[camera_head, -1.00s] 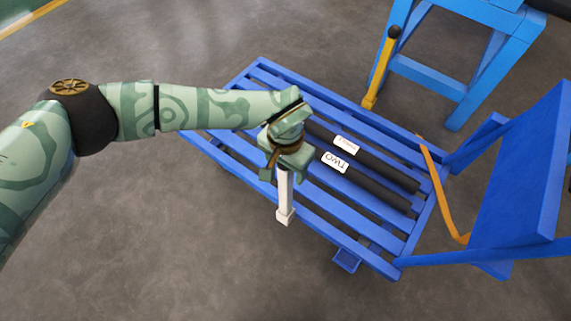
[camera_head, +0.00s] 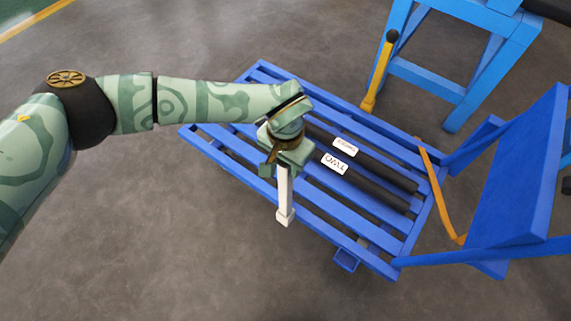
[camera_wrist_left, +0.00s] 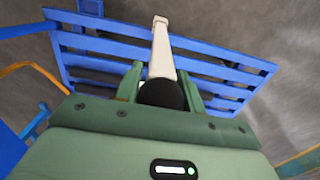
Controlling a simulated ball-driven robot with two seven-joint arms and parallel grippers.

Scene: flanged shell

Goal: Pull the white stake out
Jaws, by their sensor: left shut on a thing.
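The white stake (camera_head: 284,196) hangs below my left gripper (camera_head: 284,168), near the front edge of the blue slatted cart. My left gripper is shut on it. In the left wrist view the stake (camera_wrist_left: 162,50) runs away from between the two green fingers (camera_wrist_left: 160,88), with a small block at its far end. A round black part (camera_wrist_left: 161,94) sits between the fingers at the stake's near end. In the head view the stake's top is hidden by the gripper. My right gripper is not in view.
The blue cart (camera_head: 318,212) carries two dark bars with white labels (camera_head: 334,163), right of my gripper. A blue upright panel (camera_head: 515,180) and an orange strap (camera_head: 440,190) are at its right end. A blue stand (camera_head: 425,77) with a yellow lever (camera_head: 379,75) is behind. Grey floor in front is clear.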

